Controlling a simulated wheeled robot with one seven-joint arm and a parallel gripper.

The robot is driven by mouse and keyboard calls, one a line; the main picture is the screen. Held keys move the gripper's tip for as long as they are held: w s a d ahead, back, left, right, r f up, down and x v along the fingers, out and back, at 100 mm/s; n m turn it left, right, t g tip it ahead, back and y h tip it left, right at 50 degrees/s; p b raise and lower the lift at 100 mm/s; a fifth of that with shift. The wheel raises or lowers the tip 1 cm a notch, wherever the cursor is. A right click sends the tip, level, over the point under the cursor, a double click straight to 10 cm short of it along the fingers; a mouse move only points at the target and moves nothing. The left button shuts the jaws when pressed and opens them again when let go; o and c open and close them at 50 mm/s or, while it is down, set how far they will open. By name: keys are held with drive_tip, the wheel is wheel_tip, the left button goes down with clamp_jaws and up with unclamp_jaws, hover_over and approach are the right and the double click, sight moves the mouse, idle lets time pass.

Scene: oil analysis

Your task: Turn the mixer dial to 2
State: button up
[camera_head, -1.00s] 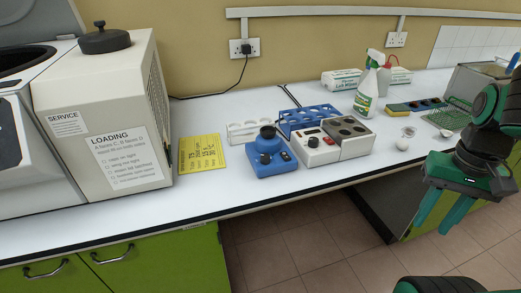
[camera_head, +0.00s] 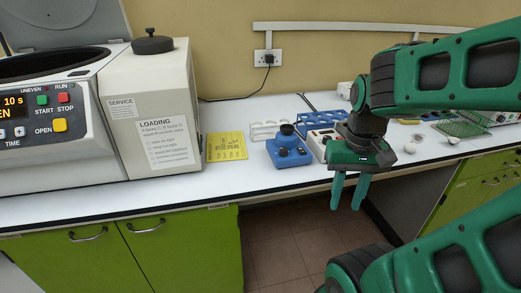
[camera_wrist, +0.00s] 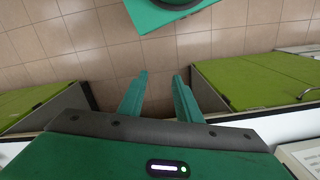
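The mixer is a small blue unit (camera_head: 288,151) with a black cup on top and a dark dial on its front, standing on the white bench. The dial is too small here to read its setting. My gripper (camera_head: 348,192) is in front of the bench edge, to the right of the mixer and pointing down, with its two green fingers apart and nothing between them. In the wrist view my open fingers (camera_wrist: 158,95) hang over the tiled floor. The mixer is not in the wrist view.
A white heater block (camera_head: 318,143) stands right of the mixer, partly hidden by my arm. Behind are a white rack (camera_head: 264,131) and a blue rack (camera_head: 323,121). A yellow sheet (camera_head: 227,146) and a large centrifuge (camera_head: 60,130) are at left. Green cupboards (camera_head: 180,250) lie below.

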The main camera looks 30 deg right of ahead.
drive_tip(key=shift+w+a, duration=0.15)
drive_tip(key=shift+a, duration=0.15)
drive_tip(key=shift+o, duration=1.4)
drive_tip(key=shift+r, duration=0.1)
wheel_tip(320, 180, up, 8)
drive_tip(key=n, duration=0.3)
hover_over(284, 149)
wheel_tip(284, 149, down, 10)
drive_tip(key=shift+w+f, duration=0.1)
